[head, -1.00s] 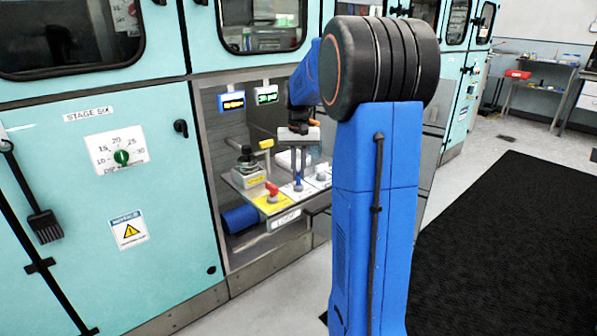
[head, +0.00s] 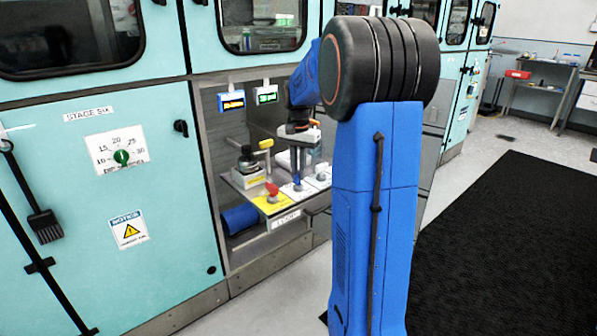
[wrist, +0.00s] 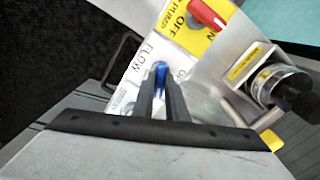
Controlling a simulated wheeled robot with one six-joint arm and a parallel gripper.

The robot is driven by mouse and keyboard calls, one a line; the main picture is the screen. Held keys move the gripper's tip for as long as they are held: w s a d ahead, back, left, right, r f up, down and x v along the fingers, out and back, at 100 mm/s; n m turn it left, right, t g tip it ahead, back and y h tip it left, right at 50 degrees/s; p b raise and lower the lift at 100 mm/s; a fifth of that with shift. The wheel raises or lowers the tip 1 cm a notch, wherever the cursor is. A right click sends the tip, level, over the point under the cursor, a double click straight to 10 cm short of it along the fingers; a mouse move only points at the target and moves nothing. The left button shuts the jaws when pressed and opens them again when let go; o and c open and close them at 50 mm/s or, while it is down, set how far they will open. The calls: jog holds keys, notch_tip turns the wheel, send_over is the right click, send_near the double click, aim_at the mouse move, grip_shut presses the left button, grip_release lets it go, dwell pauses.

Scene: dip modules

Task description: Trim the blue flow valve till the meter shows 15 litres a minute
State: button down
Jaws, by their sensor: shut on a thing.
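The blue flow valve (wrist: 161,73) has an upright blue knob on a white plate lettered FLOW. It also shows in the head view (head: 297,184), low on the shelf in the cabinet opening. My gripper (wrist: 161,94) points down at the knob, with its two dark fingers shut on either side of it. In the head view my gripper (head: 298,172) hides part of the valve. Two small meters hang at the back of the opening, a blue-framed one (head: 232,101) with yellow digits and a white-framed one (head: 266,95) with green digits. Their digits are too small to read.
A red handle (wrist: 206,14) on a yellow OFF plate is close beside the valve. A round dark-topped fitting (head: 247,160) stands behind it, with a yellow lever nearby. A dial (head: 121,157) is on the left door. A black mat (head: 500,230) covers floor at right.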

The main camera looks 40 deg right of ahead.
aim_at(298, 173)
jog(key=c, duration=1.8)
grip_release()
jog(key=shift+o, duration=0.2)
jog(key=shift+r, duration=0.1)
notch_tip(298, 173, up, 17)
jog(key=shift+a+r, duration=0.1)
jog(key=s+a+f+n+t, duration=0.2)
jog(key=s+a+f+n, duration=0.3)
jog(key=s+a, duration=0.6)
jog(key=s+a+f+n+t, duration=0.1)
jog(key=s+a+f+n, duration=0.35)
jog(key=s+a, duration=0.6)
jog(key=s+a+f+n+t, duration=0.1)
jog(key=s+a+f+n, duration=0.2)
jog(key=s+f, duration=0.5)
jog(key=shift+s+a+f+t, duration=0.15)
jog(key=shift+a+f+t, duration=0.25)
jog(key=shift+a+f, duration=0.35)
